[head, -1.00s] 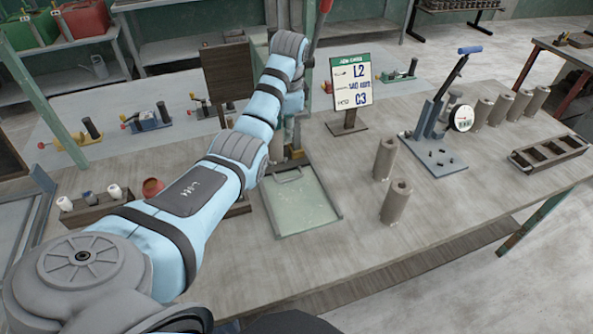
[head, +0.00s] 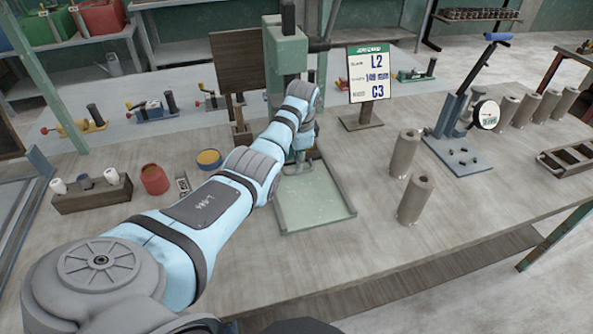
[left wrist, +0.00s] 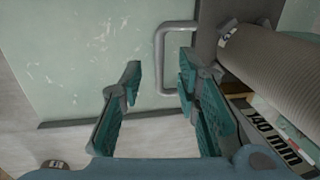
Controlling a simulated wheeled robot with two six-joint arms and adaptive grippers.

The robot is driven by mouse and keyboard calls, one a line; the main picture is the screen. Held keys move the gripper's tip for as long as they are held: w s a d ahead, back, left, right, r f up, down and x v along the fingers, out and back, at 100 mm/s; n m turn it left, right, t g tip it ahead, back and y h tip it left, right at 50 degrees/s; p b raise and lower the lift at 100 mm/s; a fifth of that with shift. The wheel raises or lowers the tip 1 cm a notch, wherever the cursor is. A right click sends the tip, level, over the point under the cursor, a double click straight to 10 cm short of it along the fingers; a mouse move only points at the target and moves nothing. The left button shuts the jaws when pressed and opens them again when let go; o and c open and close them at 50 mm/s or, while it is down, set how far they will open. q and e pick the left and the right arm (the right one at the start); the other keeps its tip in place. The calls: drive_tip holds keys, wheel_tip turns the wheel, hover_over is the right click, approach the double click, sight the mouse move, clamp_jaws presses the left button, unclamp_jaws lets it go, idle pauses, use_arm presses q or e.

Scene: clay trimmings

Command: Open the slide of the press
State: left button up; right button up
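The press (head: 287,62) is a green upright machine at the back middle of the bench. A flat pale green plate (head: 316,207) with a raised rim lies at its foot. In the left wrist view, the plate (left wrist: 80,55) carries a grey D-shaped handle (left wrist: 160,60). My left gripper (left wrist: 160,78) is open, its teal-padded fingers apart and empty. The handle appears between and just past the fingertips; contact cannot be told. In the head view, my left wrist hides much of the press's lower part. My right gripper is not in view.
A job card (head: 368,75) stands right of the press. Two clay cylinders (head: 415,199) stand right of the plate. A blue tool with a dial (head: 460,150) stands further right. A red pot (head: 154,180) and a yellow-topped pot (head: 209,159) are left. The front bench is clear.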

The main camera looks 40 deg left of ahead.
sight(296, 173)
use_arm(q)
drive_tip(key=f, duration=0.1)
drive_tip(key=f+b, duration=0.1)
drive_tip(key=f, duration=0.2)
drive_tip(key=shift+w+a, duration=0.25)
clamp_jaws()
